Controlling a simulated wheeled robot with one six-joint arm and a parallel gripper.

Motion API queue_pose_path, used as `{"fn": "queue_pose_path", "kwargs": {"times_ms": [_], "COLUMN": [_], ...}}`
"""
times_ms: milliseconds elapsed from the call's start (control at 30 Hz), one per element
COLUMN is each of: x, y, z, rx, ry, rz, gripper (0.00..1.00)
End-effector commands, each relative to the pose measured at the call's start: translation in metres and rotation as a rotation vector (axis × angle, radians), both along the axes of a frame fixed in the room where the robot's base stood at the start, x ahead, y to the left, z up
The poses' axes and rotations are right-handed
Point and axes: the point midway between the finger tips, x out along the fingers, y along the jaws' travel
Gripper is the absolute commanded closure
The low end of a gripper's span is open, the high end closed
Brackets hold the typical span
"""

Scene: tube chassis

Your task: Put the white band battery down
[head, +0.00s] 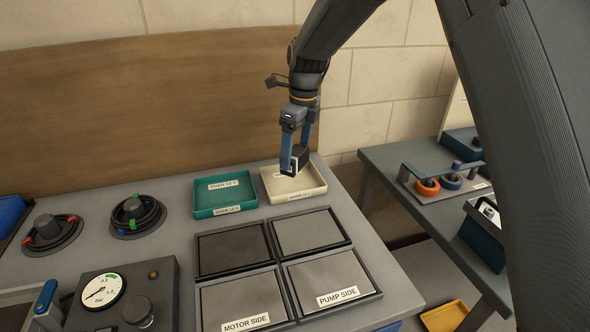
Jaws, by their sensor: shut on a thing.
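My gripper (293,170) points down with its blue fingers shut on a dark block with a white edge, the white band battery (298,158). The fingers hide part of the battery. I cannot tell whether the battery touches the tray floor. The teal tray (240,208) stands just left of the cream one and looks empty.
In front of the trays lie several framed grey plates, two labelled MOTOR SIDE (245,323) and PUMP SIDE (338,297). A pressure gauge box (125,295) and two round dark fixtures (138,214) stand left. A second bench (410,165) is at right, across a gap.

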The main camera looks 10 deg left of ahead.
Motion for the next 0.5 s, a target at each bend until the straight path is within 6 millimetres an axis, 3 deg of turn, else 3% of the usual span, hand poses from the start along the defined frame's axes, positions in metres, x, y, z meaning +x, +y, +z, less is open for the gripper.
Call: {"fn": "queue_pose_path", "kwargs": {"times_ms": [500], "x": [-0.001], "y": [0.002], "z": [-0.053], "rx": [0.000], "ry": [0.000], "rz": [0.005], "gripper": [0.71]}}
